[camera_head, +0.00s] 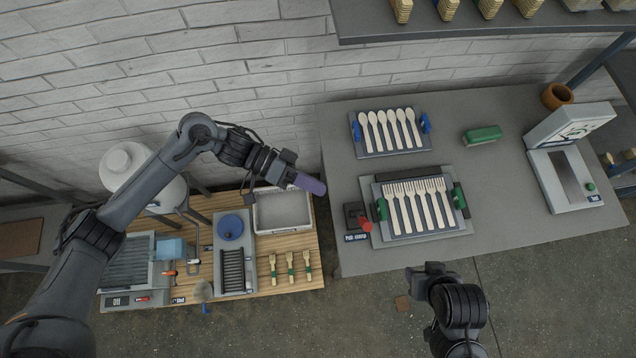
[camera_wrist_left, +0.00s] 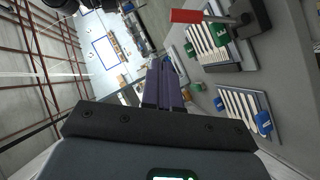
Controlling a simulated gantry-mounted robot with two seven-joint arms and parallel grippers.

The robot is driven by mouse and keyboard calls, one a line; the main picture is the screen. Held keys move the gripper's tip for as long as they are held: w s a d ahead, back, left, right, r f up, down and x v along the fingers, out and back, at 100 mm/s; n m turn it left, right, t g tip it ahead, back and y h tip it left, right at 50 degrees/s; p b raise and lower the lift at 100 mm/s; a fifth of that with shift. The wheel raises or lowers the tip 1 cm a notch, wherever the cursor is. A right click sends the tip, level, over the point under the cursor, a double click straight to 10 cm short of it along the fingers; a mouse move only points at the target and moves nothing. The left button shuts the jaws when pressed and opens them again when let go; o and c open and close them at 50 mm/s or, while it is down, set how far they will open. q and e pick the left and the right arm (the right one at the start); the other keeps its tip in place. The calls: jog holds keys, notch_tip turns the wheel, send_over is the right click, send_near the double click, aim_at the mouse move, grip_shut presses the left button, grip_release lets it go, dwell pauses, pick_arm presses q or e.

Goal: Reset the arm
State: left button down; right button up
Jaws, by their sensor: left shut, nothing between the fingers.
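My left gripper (camera_head: 309,184) is shut and empty, with its purple fingers together, held in the air between the wooden bench and the grey table. Its closed fingers also show in the left wrist view (camera_wrist_left: 163,82). My left arm (camera_head: 150,185) reaches in from the lower left and bends at a high elbow. My right arm's end (camera_head: 445,290) shows at the bottom, in front of the grey table; its fingers cannot be made out.
On the grey table (camera_head: 480,120) lie a spoon tray (camera_head: 365,150), a fork tray (camera_head: 370,205), a red-handled clamp (camera_head: 362,222), a green block (camera_head: 482,135) and a white machine (camera_head: 565,165).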

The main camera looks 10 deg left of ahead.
pick_arm(q)
jog(key=shift+f, duration=0.1)
jog(key=s+d+f+n+t+h, duration=0.3)
jog(key=s+d+f+n, duration=0.15)
jog(key=s+d, duration=0.7)
jog(key=w+a+f+n+t+y, duration=0.2)
jog(key=w+a+n+t+y, duration=0.25)
jog(key=a+t+y, duration=0.55)
jog(key=s+a+m+g+y, duration=0.1)
jog(key=s+a+g+y, duration=0.25)
jog(key=a, duration=0.55)
jog(key=s+a+m+g+y, duration=0.1)
jog(key=s+a+g+y, duration=0.25)
jog(key=a, duration=0.45)
notch_tip(320, 180, up, 21)
jog(key=p, duration=2.2)
jog(key=shift+r+m, duration=0.2)
jog(key=shift+m, duration=0.2)
